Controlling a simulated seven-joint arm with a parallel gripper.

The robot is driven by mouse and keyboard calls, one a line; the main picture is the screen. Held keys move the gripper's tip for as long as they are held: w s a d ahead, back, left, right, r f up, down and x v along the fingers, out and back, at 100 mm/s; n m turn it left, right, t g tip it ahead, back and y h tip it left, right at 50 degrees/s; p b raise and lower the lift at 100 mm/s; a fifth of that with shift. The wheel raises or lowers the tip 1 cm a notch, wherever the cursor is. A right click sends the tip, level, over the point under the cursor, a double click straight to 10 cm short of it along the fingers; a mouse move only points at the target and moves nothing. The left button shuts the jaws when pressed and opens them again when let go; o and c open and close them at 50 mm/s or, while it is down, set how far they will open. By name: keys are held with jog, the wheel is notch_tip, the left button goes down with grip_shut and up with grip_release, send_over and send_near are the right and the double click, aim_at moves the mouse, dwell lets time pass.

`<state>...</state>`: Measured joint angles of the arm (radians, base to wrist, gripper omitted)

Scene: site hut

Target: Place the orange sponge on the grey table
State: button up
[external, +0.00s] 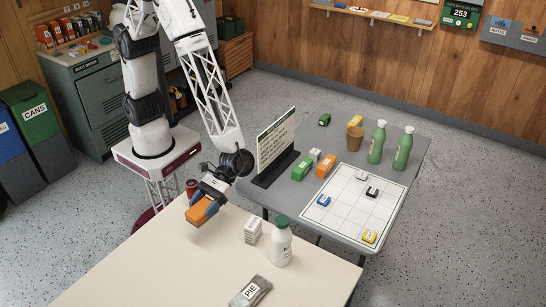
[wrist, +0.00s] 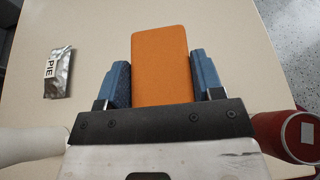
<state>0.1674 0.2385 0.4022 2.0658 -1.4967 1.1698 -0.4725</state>
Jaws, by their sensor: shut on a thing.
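The orange sponge (external: 201,211) is a flat block held between the blue fingers of my gripper (external: 207,198). In the wrist view the sponge (wrist: 160,65) stands out past the fingertips of my gripper (wrist: 160,80), which is shut on it. In the external view it is over the far left corner of the cream table (external: 165,255); whether it touches the surface I cannot tell. The grey table (external: 285,195) stands behind and to the right of the cream table, with its top apart from my gripper.
The grey table holds a sign (external: 276,145), several small blocks, a brown cup (external: 355,138), two green bottles (external: 377,143) and a white grid sheet (external: 350,205). A white bottle (external: 281,243), a white carton (external: 253,231), a PIE packet (external: 249,291) and a red can (external: 191,187) are on the cream table.

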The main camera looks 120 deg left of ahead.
jog(key=w+a+r+n+t+y, duration=0.2)
jog(key=w+a+n+t, duration=0.35)
jog(key=w, duration=0.35)
jog(key=w+a+r+n+t+y, duration=0.2)
jog(key=w+a+n+t, duration=0.3)
jog(key=w, duration=0.4)
jog(key=w+a+f+n+t+y, duration=0.3)
jog(key=w+a+f+n+y, duration=0.1)
jog(key=w+a+f, duration=0.4)
jog(key=shift+w+a+n+y, duration=0.35)
jog(key=shift+w+a+y, duration=0.35)
jog(key=shift+w, duration=0.45)
jog(key=shift+r, duration=0.2)
